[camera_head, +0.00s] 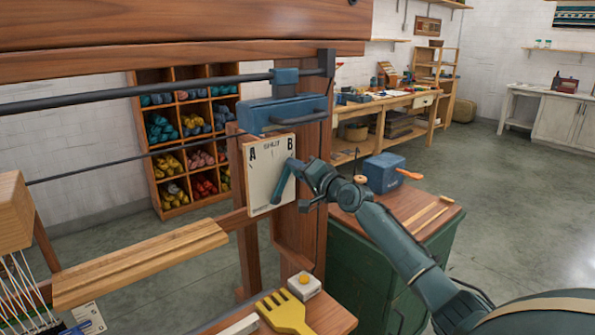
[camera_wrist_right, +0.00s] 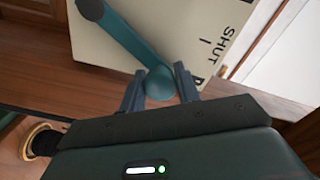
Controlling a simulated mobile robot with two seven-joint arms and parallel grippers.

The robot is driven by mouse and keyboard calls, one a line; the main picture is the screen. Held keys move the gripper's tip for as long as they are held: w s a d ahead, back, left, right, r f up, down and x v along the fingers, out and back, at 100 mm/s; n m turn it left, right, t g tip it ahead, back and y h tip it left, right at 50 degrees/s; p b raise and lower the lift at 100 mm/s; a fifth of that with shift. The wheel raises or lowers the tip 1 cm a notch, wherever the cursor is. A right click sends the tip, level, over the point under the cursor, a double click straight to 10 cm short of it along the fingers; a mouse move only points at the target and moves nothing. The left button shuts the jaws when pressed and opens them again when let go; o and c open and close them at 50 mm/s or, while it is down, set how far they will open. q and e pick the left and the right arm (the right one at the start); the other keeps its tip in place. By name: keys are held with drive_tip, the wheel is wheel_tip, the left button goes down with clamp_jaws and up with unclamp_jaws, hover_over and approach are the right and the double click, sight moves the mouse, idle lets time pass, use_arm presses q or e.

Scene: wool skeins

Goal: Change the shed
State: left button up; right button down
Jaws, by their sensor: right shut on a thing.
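The shed panel (camera_head: 262,185) is a cream plate marked A at left, SHUT in the middle and B at right. Its teal lever (camera_head: 282,184) leans right, with its round knob end near the B; the lever also shows in the wrist view (camera_wrist_right: 125,38). My right gripper (camera_head: 305,173) comes from the right and is shut on the knob. In the wrist view its two fingers (camera_wrist_right: 160,88) sit on either side of the knob, and the B is partly hidden by a finger. My left gripper is out of view.
A blue block (camera_head: 283,112) on the loom frame sits just above the panel. A yellow comb (camera_head: 284,312) and a small white box (camera_head: 304,285) lie below it. A green cabinet (camera_head: 375,265) with a blue device (camera_head: 384,172) stands right. Open floor lies beyond.

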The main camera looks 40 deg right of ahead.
idle(0.3)
drive_tip(key=c, duration=1)
unclamp_jaws()
drive_tip(key=s, duration=0.8)
drive_tip(key=s+d, duration=0.1)
drive_tip(key=s, duration=0.4)
drive_tip(key=shift+s, duration=0.1)
drive_tip(key=shift+f, duration=0.1)
